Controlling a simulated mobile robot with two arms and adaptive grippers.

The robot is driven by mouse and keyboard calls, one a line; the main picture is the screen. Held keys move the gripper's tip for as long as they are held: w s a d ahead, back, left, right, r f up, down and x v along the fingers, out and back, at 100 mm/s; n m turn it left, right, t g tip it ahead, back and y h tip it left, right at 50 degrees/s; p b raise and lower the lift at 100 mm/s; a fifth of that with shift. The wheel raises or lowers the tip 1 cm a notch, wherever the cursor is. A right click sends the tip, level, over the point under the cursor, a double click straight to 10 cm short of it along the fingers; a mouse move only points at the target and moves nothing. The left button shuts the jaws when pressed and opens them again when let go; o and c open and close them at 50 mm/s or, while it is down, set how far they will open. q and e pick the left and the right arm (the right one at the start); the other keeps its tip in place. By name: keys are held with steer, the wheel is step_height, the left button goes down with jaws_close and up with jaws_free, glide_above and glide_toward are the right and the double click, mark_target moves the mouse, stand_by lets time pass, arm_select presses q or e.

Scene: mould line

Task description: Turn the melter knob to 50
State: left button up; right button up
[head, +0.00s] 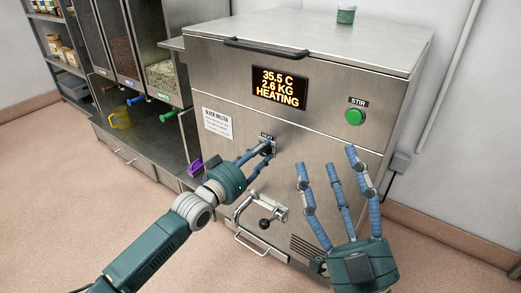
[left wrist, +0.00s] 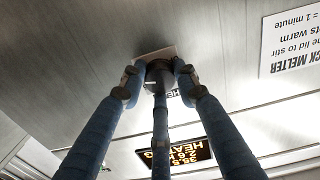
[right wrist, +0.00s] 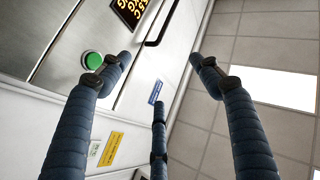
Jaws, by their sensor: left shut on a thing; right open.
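The melter (head: 330,70) is a steel cabinet with a lit display (head: 280,88) reading 35.5 C, 2.6 KG, HEATING. Its knob (head: 267,147) is on the front below the display, mostly hidden by my fingers. My left gripper (head: 262,152) is shut on the knob. In the left wrist view, the fingers close around the dark knob (left wrist: 158,68) in front of its plate; its setting cannot be read. My right gripper (head: 327,165) is open and empty in front of the melter's right side, fingers spread; its fingers also show in the right wrist view (right wrist: 165,75).
A green STIR button (head: 355,117) is on the melter's upper right. A valve with a black-knobbed lever (head: 265,223) sticks out below the knob. Dispensers with coloured handles (head: 165,117) and a yellow jug (head: 119,117) stand at left. A green-contents jar (head: 346,14) sits on the lid.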

arm_select(q)
steer(key=shift+w+a+r+m+p, duration=0.1)
steer(key=shift+m+p, duration=0.2)
steer(key=shift+m, duration=0.4)
steer(key=shift+a+r+m+p, duration=0.1)
steer(key=shift+m+p, duration=0.2)
steer(key=shift+m, duration=0.4)
arm_select(e)
step_height(320, 180, down, 8)
steer(key=w+g+h, duration=0.1)
steer(key=w+g, duration=0.1)
steer(key=g, duration=0.1)
steer(key=shift+w+r+g, duration=0.2)
steer(key=shift+w+g, duration=0.15)
steer(key=shift+g, duration=0.05)
arm_select(q)
steer(key=shift+d, duration=0.1)
arm_select(e)
steer(key=shift+d, duration=0.1)
arm_select(q)
steer(key=o, duration=1)
steer(key=shift+o, duration=0.9)
steer(key=shift+f, duration=0.1)
steer(key=v, duration=1.2)
